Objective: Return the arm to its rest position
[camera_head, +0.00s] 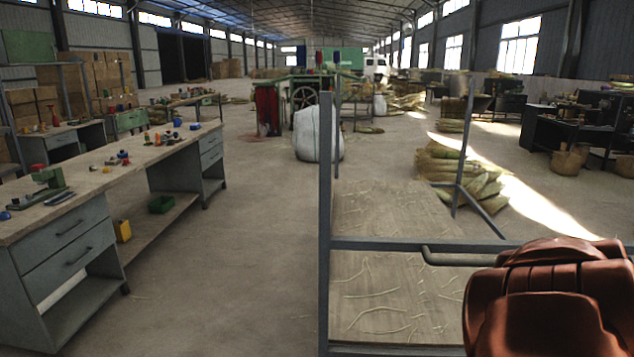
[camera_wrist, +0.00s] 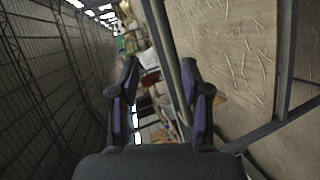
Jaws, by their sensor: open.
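My gripper (camera_wrist: 164,85) shows in the wrist view with its two dark fingers apart. Nothing is between the fingertips. The wrist view is turned on its side, with the hall wall at left and the cart at right. The fingers appear near the cart's metal rail in that picture; I cannot tell how far apart they are in depth.
A cart with a grey metal frame (camera_head: 325,220) and a board with loose straws (camera_head: 385,285) stands in front. A long workbench (camera_head: 110,175) with drawers is at left. Broom bundles (camera_head: 460,175) lie behind the cart. Bare floor lies between.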

